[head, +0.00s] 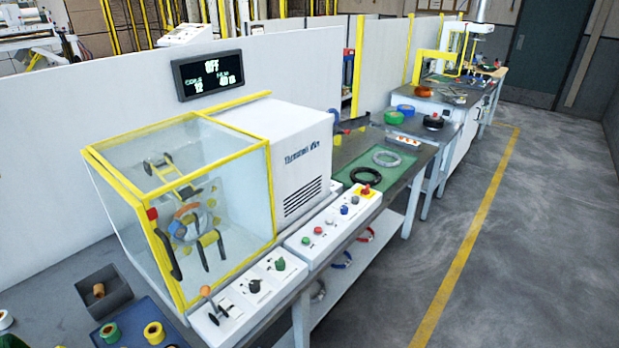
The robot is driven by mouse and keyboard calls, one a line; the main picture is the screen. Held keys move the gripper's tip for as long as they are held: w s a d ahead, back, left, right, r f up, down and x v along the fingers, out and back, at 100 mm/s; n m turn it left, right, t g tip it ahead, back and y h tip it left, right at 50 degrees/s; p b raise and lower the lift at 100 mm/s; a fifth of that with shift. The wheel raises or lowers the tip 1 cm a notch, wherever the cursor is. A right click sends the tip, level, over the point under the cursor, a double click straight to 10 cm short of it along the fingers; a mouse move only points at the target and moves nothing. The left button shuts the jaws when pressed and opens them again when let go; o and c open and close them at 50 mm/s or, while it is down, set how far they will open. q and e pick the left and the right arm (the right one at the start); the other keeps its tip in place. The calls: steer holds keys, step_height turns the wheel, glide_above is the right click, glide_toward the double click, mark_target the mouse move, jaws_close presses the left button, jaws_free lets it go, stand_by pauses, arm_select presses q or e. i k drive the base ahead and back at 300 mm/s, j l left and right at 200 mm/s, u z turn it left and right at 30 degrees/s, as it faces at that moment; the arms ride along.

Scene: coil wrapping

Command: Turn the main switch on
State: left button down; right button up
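The coil wrapping machine (292,135) has a white housing and a clear guard box with yellow edges. A white control panel (322,232) runs along its front right. At the panel's far end a red knob on a yellow plate (366,190) looks like the main switch; its exact setting is too small to read. The dark display (207,75) above the machine reads "OFF" on its top line. Neither of my grippers shows in the head view.
A nearer panel (245,300) carries an orange-tipped lever (206,292), a black knob (254,286) and a green knob (280,264). Black and grey rings lie on a green mat (398,171) behind the panel. Open floor (500,260) lies to the right.

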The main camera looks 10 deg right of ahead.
mark_target(365, 192)
steer(key=i+l+u, duration=0.25)
steer(key=l+u, duration=0.25)
steer(key=i+l+u, duration=0.25)
steer(key=l, duration=0.15)
steer(key=i+l+u, duration=0.15)
steer(key=l, duration=0.35)
steer(key=l+u, duration=0.15)
steer(key=l, duration=0.35)
steer(key=i+l, duration=0.1)
steer(key=l, duration=0.4)
steer(key=i+l, duration=0.1)
steer(key=l, duration=0.4)
steer(key=i+l, duration=0.1)
steer(key=l, duration=0.45)
